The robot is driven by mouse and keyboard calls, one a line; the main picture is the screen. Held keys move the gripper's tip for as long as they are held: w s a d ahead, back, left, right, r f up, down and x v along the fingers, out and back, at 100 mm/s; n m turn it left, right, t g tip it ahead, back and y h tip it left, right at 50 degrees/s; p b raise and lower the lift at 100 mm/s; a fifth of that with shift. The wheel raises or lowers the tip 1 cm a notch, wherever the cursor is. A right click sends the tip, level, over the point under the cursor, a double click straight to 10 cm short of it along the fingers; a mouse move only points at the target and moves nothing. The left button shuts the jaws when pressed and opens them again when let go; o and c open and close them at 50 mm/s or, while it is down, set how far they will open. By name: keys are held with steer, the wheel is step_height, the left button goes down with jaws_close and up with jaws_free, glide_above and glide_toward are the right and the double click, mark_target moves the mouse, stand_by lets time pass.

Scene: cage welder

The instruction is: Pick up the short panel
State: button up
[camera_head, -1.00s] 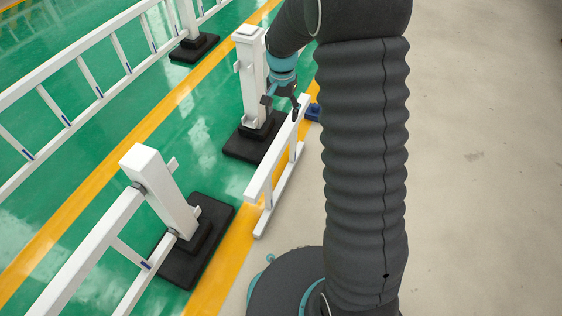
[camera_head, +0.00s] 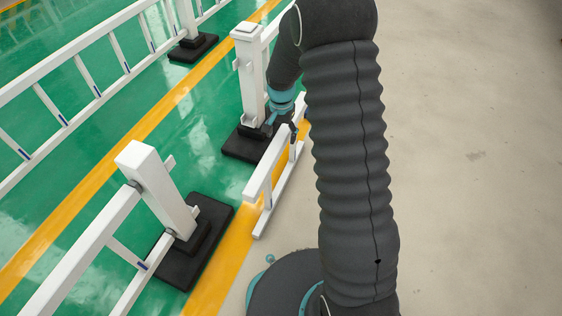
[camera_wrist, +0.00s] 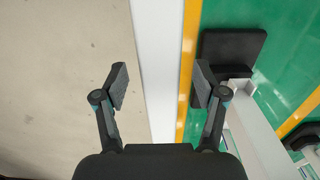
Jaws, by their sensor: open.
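The short panel (camera_head: 266,172) is a white fence section with a top rail and a lower rail joined by uprights. It stands on the floor beside the yellow line, between the two white posts and my arm. My gripper (camera_head: 283,130) is over the far part of its top rail. In the wrist view my gripper (camera_wrist: 160,84) is open, with one finger on each side of the white top rail (camera_wrist: 157,50). I cannot tell whether the fingers touch the rail. My arm hides the panel's far end in the head view.
A near white post (camera_head: 158,190) and a farther white post (camera_head: 249,75) stand on black bases left of the panel. A long white fence (camera_head: 75,65) runs at the upper left. The grey floor (camera_head: 470,180) at right is clear.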

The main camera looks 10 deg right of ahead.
step_height(320, 180, down, 3)
steer(key=shift+r, duration=0.1)
jaws_close()
steer(key=shift+w+r, duration=0.1)
stand_by(0.3)
